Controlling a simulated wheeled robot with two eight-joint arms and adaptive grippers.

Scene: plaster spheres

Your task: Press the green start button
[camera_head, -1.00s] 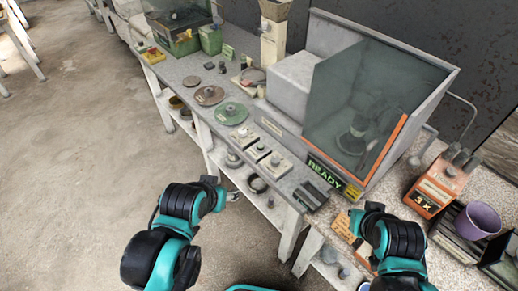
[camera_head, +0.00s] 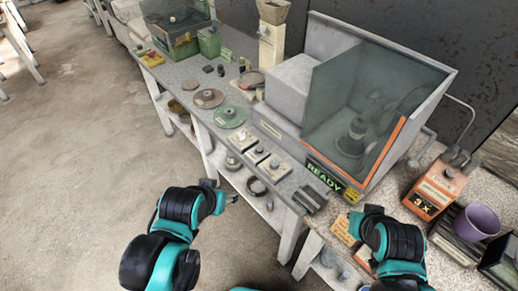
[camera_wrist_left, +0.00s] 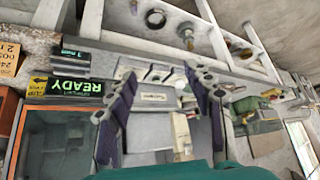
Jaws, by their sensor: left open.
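Three small pale control boxes stand in a row on the bench, in front of the grey machine: a left one (camera_head: 243,138), a middle one (camera_head: 257,153) and a right one (camera_head: 274,165). Each has a small button or knob on top; which one is green is too small to tell. My left gripper (camera_head: 224,194) is in front of the bench, apart from the boxes. In the left wrist view its two fingers (camera_wrist_left: 160,85) are spread and empty, with the boxes (camera_wrist_left: 157,74) beyond them. My right gripper (camera_head: 365,212) is near the bench at right; its fingers are unclear.
The grey machine with a tinted guard (camera_head: 370,110) bears a green READY sign (camera_head: 324,174). A dark keypad-like block (camera_head: 310,199) lies at the bench edge. Green and brown discs (camera_head: 230,115) lie left. An orange box (camera_head: 436,187) and purple cup (camera_head: 478,221) stand right.

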